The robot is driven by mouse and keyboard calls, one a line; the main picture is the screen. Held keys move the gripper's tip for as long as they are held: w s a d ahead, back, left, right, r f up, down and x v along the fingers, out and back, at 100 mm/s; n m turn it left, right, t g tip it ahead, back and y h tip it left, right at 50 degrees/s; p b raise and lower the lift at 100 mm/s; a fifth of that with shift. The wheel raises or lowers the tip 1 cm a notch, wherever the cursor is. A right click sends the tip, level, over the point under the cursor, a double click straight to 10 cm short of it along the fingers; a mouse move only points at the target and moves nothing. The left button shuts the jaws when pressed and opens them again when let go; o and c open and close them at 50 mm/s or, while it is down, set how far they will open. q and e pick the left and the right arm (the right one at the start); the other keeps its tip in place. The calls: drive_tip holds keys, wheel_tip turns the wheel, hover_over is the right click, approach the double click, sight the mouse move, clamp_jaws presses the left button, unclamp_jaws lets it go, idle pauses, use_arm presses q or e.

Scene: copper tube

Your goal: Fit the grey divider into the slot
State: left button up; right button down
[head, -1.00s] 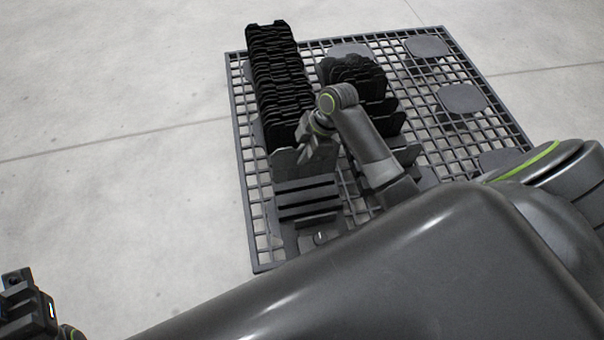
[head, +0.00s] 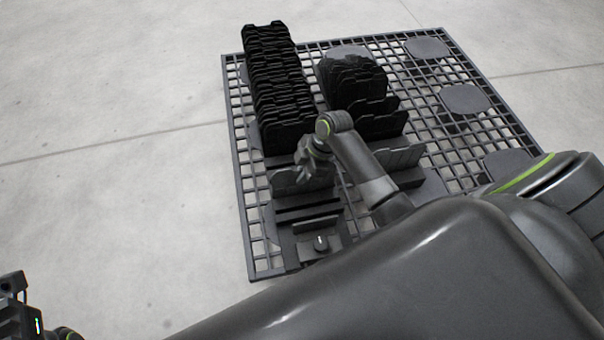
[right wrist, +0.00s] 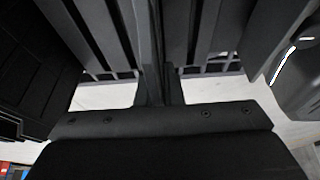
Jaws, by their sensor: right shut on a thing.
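The grey divider (head: 290,184) is a thin plate standing roughly upright, seen in the head view over the far part of the slotted rack. My right gripper (head: 310,170) is shut on its upper edge. The slotted rack (head: 308,222) has dark parallel bars with gaps, just on the near side of the divider. Whether the divider's lower edge is in a slot or above it is hidden. In the right wrist view, dark bars (right wrist: 205,30) lie on both sides of a narrow upright piece in the middle. My left gripper (head: 18,318) is at the lower left corner, partly cut off.
A long row of black plates (head: 280,95) stands behind the divider. A second row of black plates (head: 355,90) stands to its right, with a grey plate (head: 402,155) at its near end. All stand on a dark grid base (head: 425,110). The floor at left is clear.

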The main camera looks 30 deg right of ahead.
drive_tip(key=c, duration=1.6)
unclamp_jaws()
drive_tip(key=shift+o, duration=0.2)
